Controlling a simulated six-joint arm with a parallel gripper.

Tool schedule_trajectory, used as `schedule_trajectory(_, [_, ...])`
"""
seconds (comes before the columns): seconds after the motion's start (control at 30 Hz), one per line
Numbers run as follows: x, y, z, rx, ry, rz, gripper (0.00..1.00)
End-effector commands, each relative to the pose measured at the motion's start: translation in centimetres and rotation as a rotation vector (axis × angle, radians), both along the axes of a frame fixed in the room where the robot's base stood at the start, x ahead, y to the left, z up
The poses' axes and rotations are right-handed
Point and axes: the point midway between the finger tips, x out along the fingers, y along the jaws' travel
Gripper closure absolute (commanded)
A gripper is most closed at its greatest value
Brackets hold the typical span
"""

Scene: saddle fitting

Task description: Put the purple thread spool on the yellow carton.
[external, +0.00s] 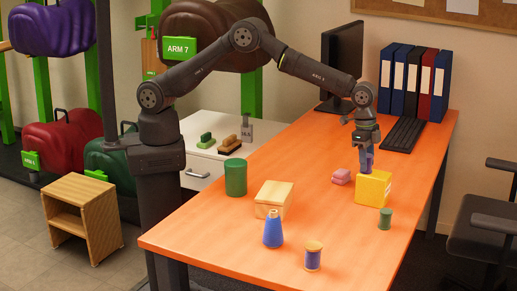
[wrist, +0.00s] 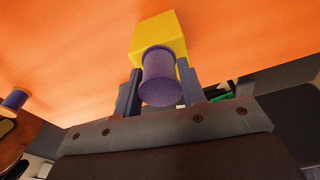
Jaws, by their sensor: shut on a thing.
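The purple thread spool (wrist: 160,82) is between the two fingers of my gripper (wrist: 160,68), which is shut on it. In the external view, my gripper (external: 366,154) points down over the yellow carton (external: 373,190), with the spool partly hidden by the fingers. The spool's lower end is at or just above the carton's top; I cannot tell whether they touch. In the wrist view, the yellow carton (wrist: 158,27) shows right beyond the spool.
A wooden-ended spool (external: 313,257), blue cone (external: 273,229), tan box (external: 273,197) and green cup (external: 236,177) stand nearer. Binders (external: 413,82) stand behind.

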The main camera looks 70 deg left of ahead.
Motion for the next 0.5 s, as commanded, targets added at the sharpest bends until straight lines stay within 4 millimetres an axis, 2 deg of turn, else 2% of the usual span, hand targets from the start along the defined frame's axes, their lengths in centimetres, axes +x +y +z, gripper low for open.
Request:
schedule_trajectory(0.27, [0.0, -0.01, -0.17, -0.001, -0.001, 0.0, 0.86])
schedule_trajectory(0.3, [0.01, -0.02, -0.19, -0.001, -0.001, 0.0, 0.59])
schedule_trajectory(0.4, [0.0, -0.02, -0.16, -0.001, -0.001, 0.0, 0.41])
schedule_trajectory(0.5, [0.0, -0.02, -0.15, -0.001, -0.001, 0.0, 0.41])
